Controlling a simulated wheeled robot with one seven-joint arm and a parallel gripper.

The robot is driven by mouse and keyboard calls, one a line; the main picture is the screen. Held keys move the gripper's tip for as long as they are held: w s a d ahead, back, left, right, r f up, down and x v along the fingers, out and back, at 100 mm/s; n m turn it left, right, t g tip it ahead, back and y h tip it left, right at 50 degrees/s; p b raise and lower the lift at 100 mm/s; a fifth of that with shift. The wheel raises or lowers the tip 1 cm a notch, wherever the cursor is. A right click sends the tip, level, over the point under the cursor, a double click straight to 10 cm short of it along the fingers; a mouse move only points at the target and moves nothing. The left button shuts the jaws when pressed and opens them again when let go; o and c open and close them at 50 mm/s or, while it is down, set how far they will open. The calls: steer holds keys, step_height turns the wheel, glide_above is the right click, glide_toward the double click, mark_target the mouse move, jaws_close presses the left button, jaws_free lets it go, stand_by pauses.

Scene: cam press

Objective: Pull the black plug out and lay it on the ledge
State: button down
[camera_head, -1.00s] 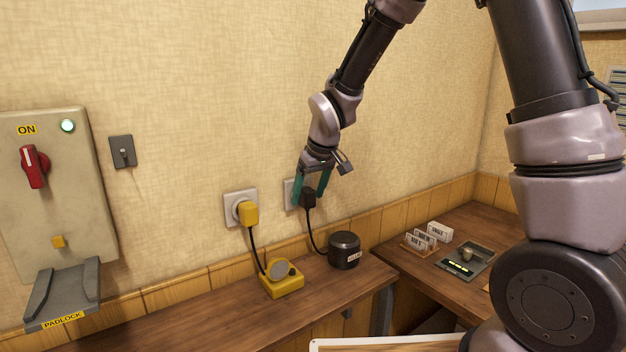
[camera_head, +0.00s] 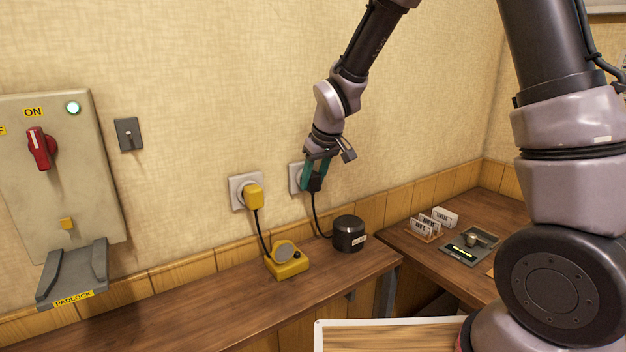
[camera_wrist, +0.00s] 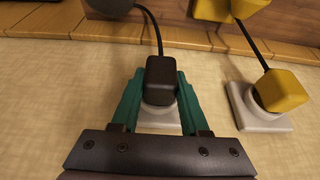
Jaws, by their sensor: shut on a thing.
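The black plug (camera_head: 314,183) is at the right wall socket (camera_head: 295,178), with its cord running down to a round black device (camera_head: 348,233) on the ledge (camera_head: 215,291). My gripper (camera_head: 313,178) is shut on the black plug, with a green finger on each side of it. In the wrist view the plug (camera_wrist: 161,75) sits between the green fingers, in front of its pale socket (camera_wrist: 160,118). The plug hides the socket's middle, so I cannot tell whether its pins are still in.
A yellow plug (camera_head: 254,196) sits in the left socket (camera_head: 238,188), close beside; its cord runs to a yellow device (camera_head: 287,262) on the ledge. A switch box (camera_head: 60,180) is at far left. The ledge left of the yellow device is bare.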

steer(key=shift+s+d, duration=0.1)
steer(key=shift+s, duration=0.1)
steer(key=shift+s+d, duration=0.5)
steer(key=shift+s, duration=0.25)
steer(key=shift+s+d, duration=0.5)
steer(key=shift+s, duration=0.25)
